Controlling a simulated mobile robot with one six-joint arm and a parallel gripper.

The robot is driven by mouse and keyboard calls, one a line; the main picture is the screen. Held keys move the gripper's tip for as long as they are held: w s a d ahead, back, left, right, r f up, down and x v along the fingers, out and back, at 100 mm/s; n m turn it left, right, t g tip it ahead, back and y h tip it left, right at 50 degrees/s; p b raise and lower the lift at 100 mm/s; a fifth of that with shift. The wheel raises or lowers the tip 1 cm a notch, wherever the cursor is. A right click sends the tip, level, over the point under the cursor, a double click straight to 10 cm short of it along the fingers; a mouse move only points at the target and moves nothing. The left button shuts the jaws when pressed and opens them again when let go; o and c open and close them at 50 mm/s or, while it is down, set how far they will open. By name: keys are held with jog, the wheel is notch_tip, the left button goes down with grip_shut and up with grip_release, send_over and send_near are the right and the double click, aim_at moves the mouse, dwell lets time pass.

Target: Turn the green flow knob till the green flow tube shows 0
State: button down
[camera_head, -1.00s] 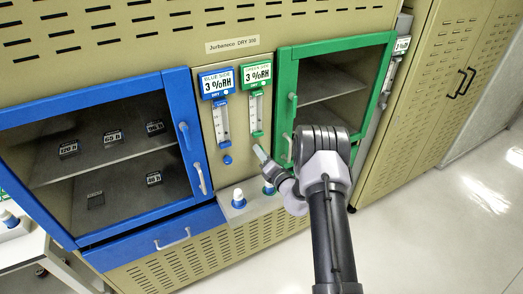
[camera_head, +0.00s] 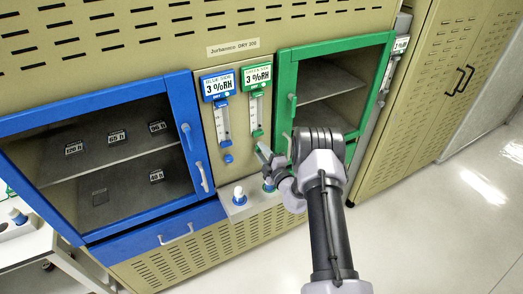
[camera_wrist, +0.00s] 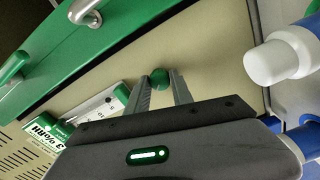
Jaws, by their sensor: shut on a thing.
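The green flow knob (camera_wrist: 160,78) is a small round green knob on the beige panel in the wrist view. The fingers of my gripper (camera_wrist: 160,85) are on both sides of it and shut on it. In the head view my gripper (camera_head: 264,152) is just below the green flow tube and hides the knob. The green flow tube (camera_head: 256,113) is a clear upright tube with a scale under the green "3 %RH" display (camera_head: 256,78). The tube also shows in the wrist view (camera_wrist: 98,104). Its reading is too small to tell.
A blue flow tube (camera_head: 223,122) with its blue knob (camera_head: 228,159) stands to the left. The green-framed door (camera_head: 287,90) and its handle are close on the right. A white-capped blue bottle (camera_head: 239,196) stands on the ledge below. Open floor lies at the right.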

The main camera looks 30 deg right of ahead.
jog(key=shift+m+p, duration=0.65)
jog(key=shift+m, duration=3.45)
jog(key=c, duration=1.1)
grip_release()
jog(key=s, duration=0.5)
jog(key=s+p, duration=0.1)
jog(key=s, duration=0.5)
jog(key=s+p, duration=0.1)
jog(key=s, duration=0.5)
jog(key=shift+s+d, duration=0.25)
jog(key=shift+d, duration=0.05)
jog(key=shift+r, duration=0.1)
